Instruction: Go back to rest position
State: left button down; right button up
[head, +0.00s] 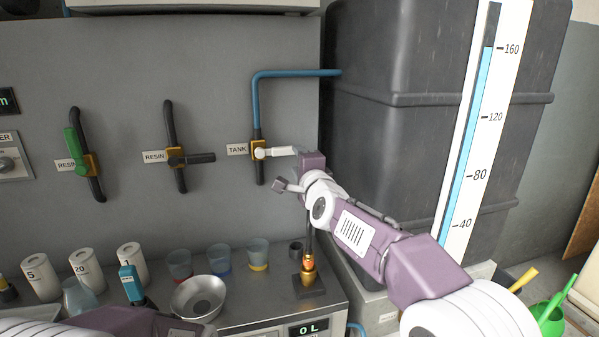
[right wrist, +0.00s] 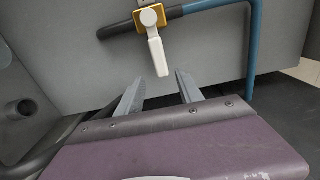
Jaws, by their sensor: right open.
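My right gripper (head: 285,184) is open and empty in front of the tank valve (head: 259,150), just below its white lever (head: 281,151). In the right wrist view, the two fingers of the right gripper (right wrist: 160,90) are spread apart. The white lever (right wrist: 157,52) points toward the gap between them, and its end appears just beyond the fingertips. In the head view the lever sticks out to the right, across the upright pipe.
A dark tank (head: 400,60) with a level gauge (head: 480,130) stands at the right. Two resin valves (head: 80,163) (head: 176,157) are on the wall. Several cups, a metal bowl (head: 199,300) and a brass nozzle (head: 308,266) stand on the bench below.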

jog(key=shift+s+d, duration=0.2)
jog(key=shift+s, duration=0.4)
